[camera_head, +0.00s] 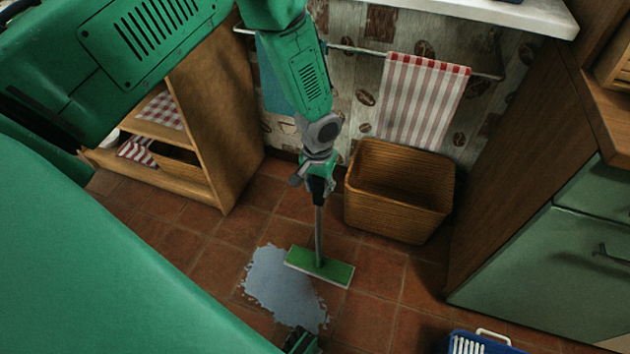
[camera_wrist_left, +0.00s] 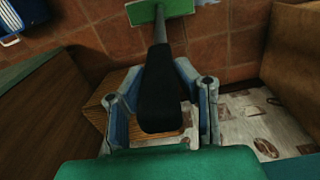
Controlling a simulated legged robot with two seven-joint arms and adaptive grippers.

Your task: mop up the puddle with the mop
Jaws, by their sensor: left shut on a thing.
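The mop has a green flat head (camera_head: 320,267) and a grey pole with a black handle. Its head rests on the tiled floor, over the right edge of the puddle. The puddle (camera_head: 280,287) is a pale grey-blue patch on the brown tiles. My left gripper (camera_head: 318,188) is shut on the mop handle, which stands nearly upright. In the left wrist view the black handle (camera_wrist_left: 161,92) lies between the two fingers, and the green head (camera_wrist_left: 160,10) shows at the top.
A wicker basket (camera_head: 400,190) stands behind the mop to the right. A wooden shelf (camera_head: 215,125) is at the left, and a green cabinet (camera_head: 545,270) at the right. A blue bin (camera_head: 482,342) sits at the bottom right. A striped towel (camera_head: 422,100) hangs on a rail.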

